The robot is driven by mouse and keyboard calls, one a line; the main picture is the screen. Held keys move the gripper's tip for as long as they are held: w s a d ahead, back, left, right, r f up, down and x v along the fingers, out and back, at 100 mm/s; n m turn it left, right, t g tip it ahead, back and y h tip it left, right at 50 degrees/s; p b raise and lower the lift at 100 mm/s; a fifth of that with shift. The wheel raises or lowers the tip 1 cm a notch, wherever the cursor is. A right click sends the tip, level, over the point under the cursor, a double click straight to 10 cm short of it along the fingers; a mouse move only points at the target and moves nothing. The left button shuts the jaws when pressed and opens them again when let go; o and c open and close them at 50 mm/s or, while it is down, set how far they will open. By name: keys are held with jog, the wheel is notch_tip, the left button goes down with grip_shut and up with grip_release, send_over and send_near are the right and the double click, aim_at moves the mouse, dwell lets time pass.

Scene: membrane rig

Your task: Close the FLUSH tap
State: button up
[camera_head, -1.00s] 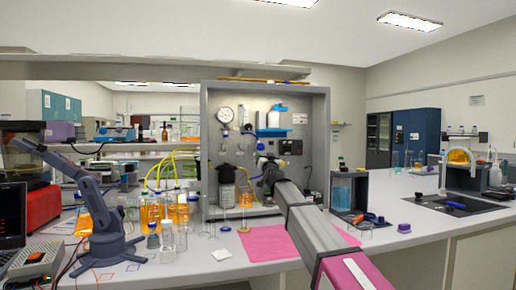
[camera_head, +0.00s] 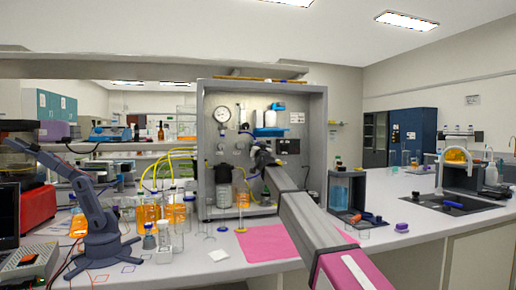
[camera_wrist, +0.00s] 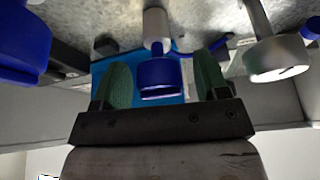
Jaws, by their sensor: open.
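My gripper (camera_wrist: 163,66) shows two green fingers in the wrist view, open and spread apart. A blue cylindrical part (camera_wrist: 160,75) on a pale metal stem (camera_wrist: 155,28) appears between the fingers, with gaps on both sides. I read no FLUSH label and cannot tell whether this part is the tap's handle. In the head view my gripper is at the front of the grey rig panel (camera_head: 238,150), right of its middle; my arm hides part of the panel and the fingers are too small to make out.
Another large blue part (camera_wrist: 20,45) is at the left of the wrist view, and a metal cylinder (camera_wrist: 275,55) is at the right. In the head view, glassware with orange liquid (camera_head: 147,212) stands left of the rig. A pink mat (camera_head: 262,243) lies before it.

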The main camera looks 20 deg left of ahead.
jog(key=shift+w, duration=0.1)
jog(key=c, duration=0.9)
jog(key=shift+c, duration=0.2)
jog(key=shift+m+t+h, duration=0.3)
jog(key=shift+m+h, duration=0.7)
jog(key=shift+m, duration=0.8)
jog(key=shift+m+h, duration=0.6)
jog(key=shift+m, duration=0.7)
jog(key=m+h, duration=0.1)
jog(key=m, duration=0.2)
jog(key=m+h, duration=0.1)
jog(key=m, duration=0.2)
jog(key=shift+h, duration=0.4)
jog(key=m, duration=0.2)
jog(key=m+g+h, duration=0.1)
jog(key=m, duration=0.2)
jog(key=shift+g, duration=0.3)
jog(key=m, duration=0.2)
jog(key=m+g, duration=0.1)
jog(key=m, duration=0.1)
jog(key=shift+d+f+g+h, duration=0.1)
jog(key=shift+f+g+h, duration=0.05)
jog(key=shift+g+h, duration=0.2)
